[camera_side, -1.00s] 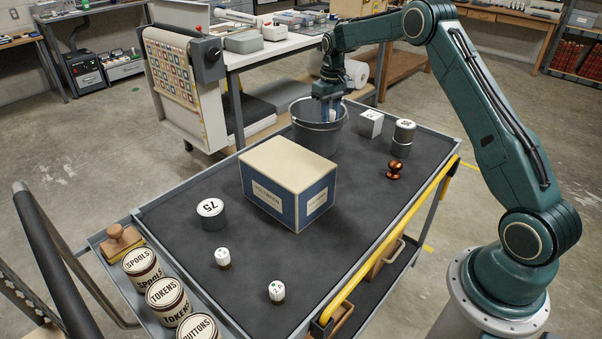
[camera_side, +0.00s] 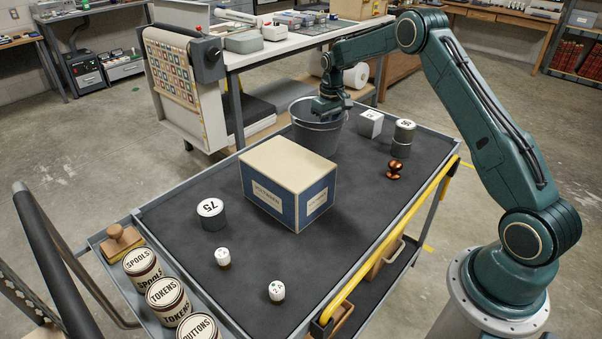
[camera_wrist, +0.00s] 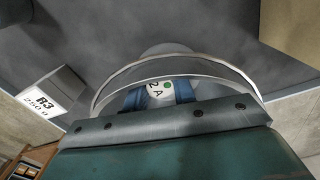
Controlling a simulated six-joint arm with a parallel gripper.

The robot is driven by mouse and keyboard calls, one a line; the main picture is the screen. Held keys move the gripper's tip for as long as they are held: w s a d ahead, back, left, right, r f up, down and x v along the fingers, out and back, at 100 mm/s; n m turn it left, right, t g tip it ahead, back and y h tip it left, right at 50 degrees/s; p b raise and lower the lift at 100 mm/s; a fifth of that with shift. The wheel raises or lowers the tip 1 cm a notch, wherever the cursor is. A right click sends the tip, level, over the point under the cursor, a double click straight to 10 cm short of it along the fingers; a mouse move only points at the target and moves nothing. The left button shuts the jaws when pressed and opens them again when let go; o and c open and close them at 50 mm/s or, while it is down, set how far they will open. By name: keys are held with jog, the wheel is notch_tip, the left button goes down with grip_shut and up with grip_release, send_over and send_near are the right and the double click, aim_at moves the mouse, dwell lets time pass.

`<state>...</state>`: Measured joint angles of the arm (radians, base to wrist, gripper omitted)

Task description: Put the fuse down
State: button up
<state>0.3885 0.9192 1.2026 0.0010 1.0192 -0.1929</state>
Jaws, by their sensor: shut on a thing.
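The fuse (camera_wrist: 158,90) shows in the wrist view as a white cap with "2 A" and a green dot. It sits between the blue fingers of my gripper (camera_wrist: 160,98), which is shut on it. In the side view my gripper (camera_side: 329,108) reaches down into the grey bucket (camera_side: 317,138) on the cart; its fingertips and the fuse are hidden by the bucket wall. The bucket's rim also curves around the fingers in the wrist view (camera_wrist: 224,69). I cannot tell whether the fuse touches the bucket floor.
A cream-and-blue box (camera_side: 283,185) stands close in front of the bucket. Two white-capped pieces (camera_side: 222,257) (camera_side: 276,291) and a "75" cylinder (camera_side: 211,214) stand nearer the front.

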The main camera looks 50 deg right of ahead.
jog(key=shift+f, duration=0.65)
jog(key=o, duration=0.7)
jog(key=shift+f, duration=0.1)
jog(key=shift+r, duration=6.75)
